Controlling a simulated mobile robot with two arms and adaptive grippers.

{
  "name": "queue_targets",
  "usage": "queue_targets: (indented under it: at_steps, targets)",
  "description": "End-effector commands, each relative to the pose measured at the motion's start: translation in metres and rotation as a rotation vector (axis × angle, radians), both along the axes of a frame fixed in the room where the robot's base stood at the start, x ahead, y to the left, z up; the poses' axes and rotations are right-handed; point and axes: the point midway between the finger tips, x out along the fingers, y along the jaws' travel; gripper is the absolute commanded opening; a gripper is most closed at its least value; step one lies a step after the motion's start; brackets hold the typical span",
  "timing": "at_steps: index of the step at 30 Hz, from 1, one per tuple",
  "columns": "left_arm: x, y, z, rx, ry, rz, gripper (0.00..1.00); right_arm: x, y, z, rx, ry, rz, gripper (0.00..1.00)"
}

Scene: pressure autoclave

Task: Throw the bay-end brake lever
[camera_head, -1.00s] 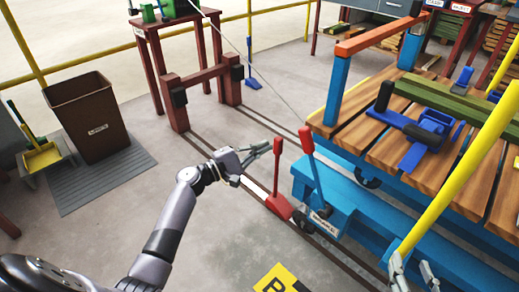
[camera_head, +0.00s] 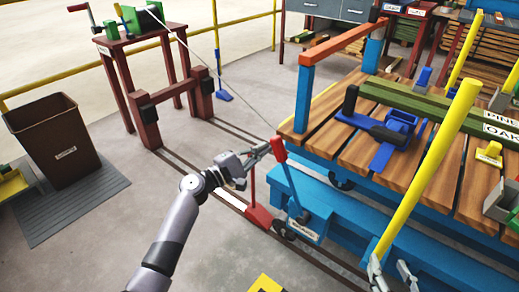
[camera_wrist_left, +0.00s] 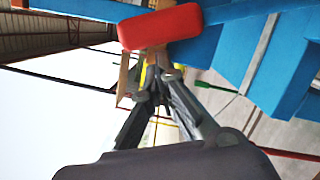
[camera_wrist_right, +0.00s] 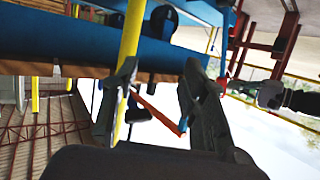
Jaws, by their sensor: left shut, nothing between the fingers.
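The brake lever has a red grip (camera_head: 279,149) on a blue shaft (camera_head: 291,187) that rises from a labelled blue bracket at the cart's near end. In the left wrist view the red grip (camera_wrist_left: 160,27) lies crosswise just past the fingertips. My left gripper (camera_head: 266,150) is shut and empty, its tips close beside the grip; I cannot tell whether they touch. My right gripper (camera_head: 389,267) is open near the cart's side, by a yellow pole's lower end. In the right wrist view the pole (camera_wrist_right: 131,35) runs along its left finger.
The slatted cart (camera_head: 345,150) carries green beams and a blue clamp. A winch stand (camera_head: 150,50) with a taut cable, and a brown bin (camera_head: 65,140), stand left.

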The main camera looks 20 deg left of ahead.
Motion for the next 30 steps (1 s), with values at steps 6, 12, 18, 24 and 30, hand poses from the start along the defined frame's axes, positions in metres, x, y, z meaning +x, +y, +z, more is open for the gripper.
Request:
queue_targets:
  at_steps: [6, 12, 18, 24, 30]
  targets:
    - [-0.001, -0.002, 0.002, 0.01, -0.003, 0.0, 0.0, -0.003, -0.001, -0.004, -0.008, 0.032, -0.002, 0.4]
    - [-0.004, -0.01, 0.008, 0.042, -0.015, -0.001, 0.0, -0.019, -0.009, -0.027, -0.041, 0.172, -0.012, 0.4]
    - [-0.005, -0.015, 0.01, 0.059, -0.022, -0.003, 0.0, -0.027, -0.013, -0.038, -0.057, 0.24, -0.017, 0.4]
    - [-0.008, -0.023, 0.016, 0.087, -0.033, -0.005, 0.0, -0.045, -0.021, -0.054, -0.085, 0.363, -0.025, 0.4]
    - [-0.014, -0.038, 0.027, 0.149, -0.056, -0.006, 0.0, -0.09, -0.036, -0.08, -0.138, 0.612, -0.044, 0.4]
